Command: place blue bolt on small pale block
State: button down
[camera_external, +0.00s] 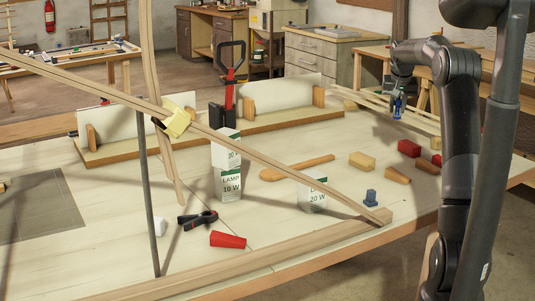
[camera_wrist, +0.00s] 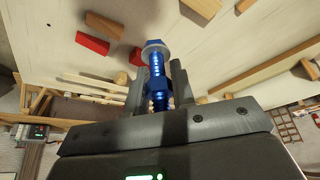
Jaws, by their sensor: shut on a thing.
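My gripper (camera_external: 397,106) is at the right of the external view, raised above the table's far right side. It is shut on a blue bolt (camera_wrist: 157,72), which also shows between the fingers in the external view (camera_external: 398,99). In the wrist view the bolt has a grey washer-like disc near its far end. Several small blocks could be the pale one: a tan block (camera_external: 362,161), a pale block at the back (camera_external: 350,104) and a small white piece (camera_external: 159,227). I cannot tell which is meant. The bolt is apart from all of them.
A dull blue bolt-like piece (camera_external: 370,198) stands near the front edge. Red blocks (camera_external: 409,148) lie below my gripper. Lamp boxes (camera_external: 228,184), a black clamp (camera_external: 197,220) and a red wedge (camera_external: 228,240) are around the middle.

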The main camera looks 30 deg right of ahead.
jog(key=s+d, duration=0.1)
jog(key=d, duration=0.2)
send_over(368, 158)
notch_tip(368, 158, down, 12)
jog(key=shift+f, duration=2.05)
jog(key=shift+f, duration=0.15)
jog(key=c, duration=1.2)
grip_release()
